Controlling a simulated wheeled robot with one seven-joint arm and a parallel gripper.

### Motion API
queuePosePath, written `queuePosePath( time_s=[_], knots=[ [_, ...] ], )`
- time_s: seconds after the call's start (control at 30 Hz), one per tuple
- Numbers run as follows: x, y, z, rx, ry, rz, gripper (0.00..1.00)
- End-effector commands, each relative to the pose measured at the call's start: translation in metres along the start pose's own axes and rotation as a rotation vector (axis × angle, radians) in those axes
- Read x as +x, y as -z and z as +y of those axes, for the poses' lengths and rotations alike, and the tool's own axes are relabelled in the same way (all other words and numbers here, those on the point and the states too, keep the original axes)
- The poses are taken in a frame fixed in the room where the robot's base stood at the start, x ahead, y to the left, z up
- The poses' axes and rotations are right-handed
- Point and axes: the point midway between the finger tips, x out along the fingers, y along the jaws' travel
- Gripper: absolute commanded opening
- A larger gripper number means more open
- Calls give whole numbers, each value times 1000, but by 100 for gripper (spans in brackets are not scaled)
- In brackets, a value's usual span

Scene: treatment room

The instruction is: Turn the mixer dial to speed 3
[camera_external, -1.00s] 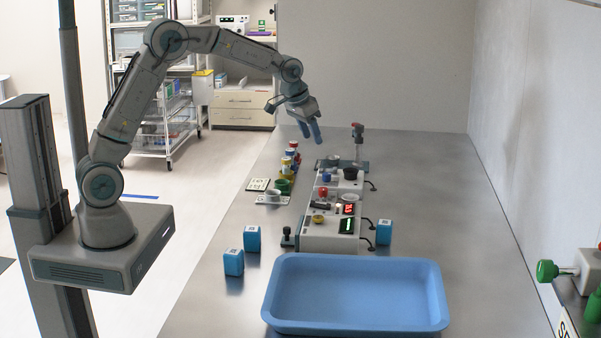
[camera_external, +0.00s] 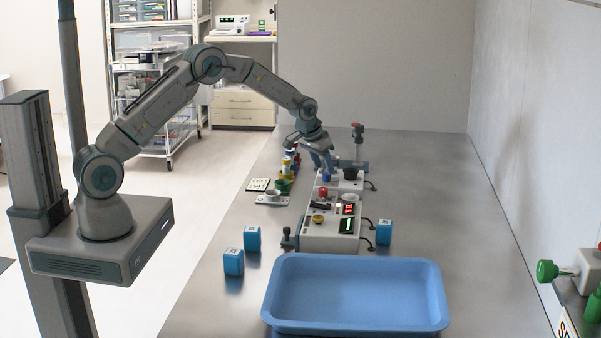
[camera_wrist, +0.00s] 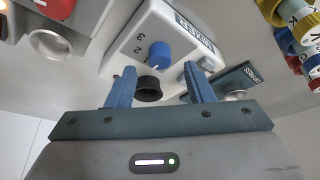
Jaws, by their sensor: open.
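The mixer is a white box labelled MIXER (camera_wrist: 200,34) with a blue dial (camera_wrist: 160,54) and the numbers 1, 2 and 3 beside it. A light mark on the dial appears to face the 1, but it is small. In the external view the blue dial (camera_external: 327,178) is below my fingers and partly covered. My gripper (camera_wrist: 159,69) is open, with one blue finger on each side of the dial in the wrist view. It is empty. In the external view my gripper (camera_external: 324,164) is just above the mixer; contact cannot be told.
A black cup (camera_wrist: 149,88) is beside the dial, and a CUP PRESS unit (camera_wrist: 236,78) is near it. A red-button unit (camera_wrist: 57,8) is at the upper left. A blue tray (camera_external: 440,290) fills the front.

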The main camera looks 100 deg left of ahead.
Motion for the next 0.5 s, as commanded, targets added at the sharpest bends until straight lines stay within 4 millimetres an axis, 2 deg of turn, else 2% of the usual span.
queuePosePath(
  time_s=[0.2, 0.5],
  knots=[
    [23, 0, 0, 0, 0, -1, 48],
    [31, 0, 0, -1, 0, 0, 48]
  ],
)
